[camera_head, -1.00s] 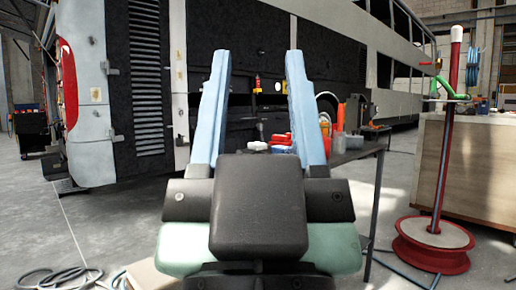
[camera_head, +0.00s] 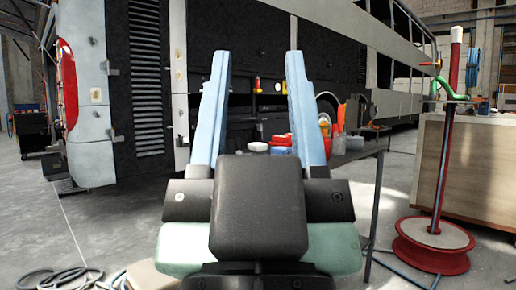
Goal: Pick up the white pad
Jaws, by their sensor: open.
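My gripper (camera_head: 256,60) is open, its two long pale blue fingers pointing away from me and set wide apart. Nothing is between the fingertips. Between the lower parts of the fingers, beyond them, a small white item (camera_head: 257,147) shows on the dark work table (camera_head: 356,155). It may be the white pad, but it is too small to be sure. A red and pale item (camera_head: 281,141) stands just right of it. The black gripper body and the fingers hide much of the table.
A partly stripped coach (camera_head: 150,75) fills the background. Orange items (camera_head: 339,122) stand on the table's right part. A red reel with a post (camera_head: 432,245) and a wooden cabinet (camera_head: 470,165) are at the right. Coiled hose (camera_head: 60,280) lies on the floor at lower left.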

